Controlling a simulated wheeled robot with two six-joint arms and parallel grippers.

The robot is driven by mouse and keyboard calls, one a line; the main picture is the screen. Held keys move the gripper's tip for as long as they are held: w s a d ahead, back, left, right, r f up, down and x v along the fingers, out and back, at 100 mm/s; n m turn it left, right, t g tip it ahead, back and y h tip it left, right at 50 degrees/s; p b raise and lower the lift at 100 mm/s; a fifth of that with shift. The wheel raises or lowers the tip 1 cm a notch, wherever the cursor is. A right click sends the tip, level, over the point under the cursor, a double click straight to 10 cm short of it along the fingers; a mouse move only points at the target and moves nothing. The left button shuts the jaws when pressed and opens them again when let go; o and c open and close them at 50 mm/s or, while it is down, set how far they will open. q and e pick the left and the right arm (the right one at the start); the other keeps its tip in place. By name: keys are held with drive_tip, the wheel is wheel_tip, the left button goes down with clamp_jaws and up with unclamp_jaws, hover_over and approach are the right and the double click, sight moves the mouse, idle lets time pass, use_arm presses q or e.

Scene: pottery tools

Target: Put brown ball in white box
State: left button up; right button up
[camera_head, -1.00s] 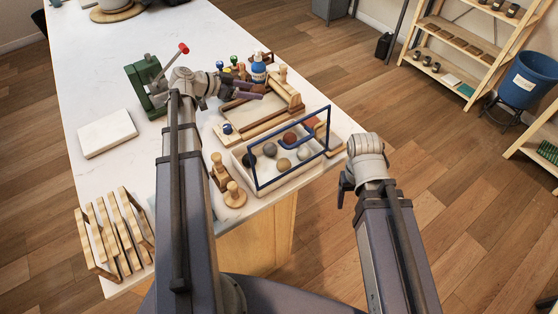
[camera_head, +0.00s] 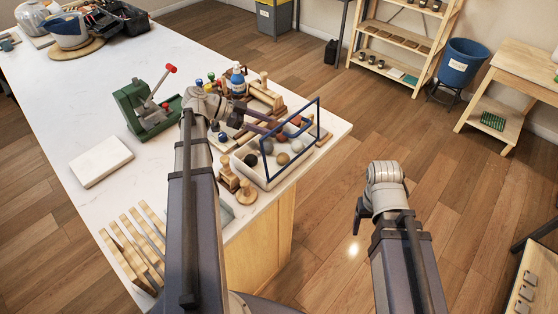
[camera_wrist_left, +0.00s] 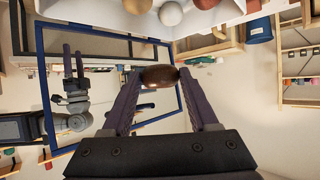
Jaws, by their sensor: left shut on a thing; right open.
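A shiny dark brown ball (camera_wrist_left: 158,76) sits between the fingertips of my left gripper (camera_wrist_left: 160,80), which is shut on it. In the head view my left gripper (camera_head: 272,126) reaches right, near the box's far left side; the held ball is hard to make out there. The pale, white-looking box (camera_head: 262,180) stands at the table's near right edge, with a blue frame (camera_head: 264,158) across it. It holds several balls, among them a tan one (camera_head: 283,159) and a grey one (camera_head: 267,147). My right gripper (camera_head: 358,218) is open and empty, off the table.
Wooden stamps (camera_head: 246,192) stand left of the box. A green press (camera_head: 148,110), a white slab (camera_head: 101,161) and a wooden rack (camera_head: 136,245) are further left. The far table middle is clear.

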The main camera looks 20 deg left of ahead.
use_arm(q)
drive_tip(key=shift+f+b, duration=3.15)
drive_tip(key=shift+b, duration=0.05)
drive_tip(key=shift+f, duration=0.15)
wheel_tip(320, 180, down, 4)
drive_tip(key=b, duration=0.3)
drive_tip(key=shift+r+b, duration=0.2)
drive_tip(key=shift+b, duration=0.2)
drive_tip(key=shift+s+r, duration=0.1)
drive_tip(key=shift+r, duration=0.05)
drive_tip(key=o, duration=1.1)
drive_tip(key=shift+p+v, duration=2.95)
drive_tip(key=shift+v, duration=3)
drive_tip(key=shift+a, duration=0.15)
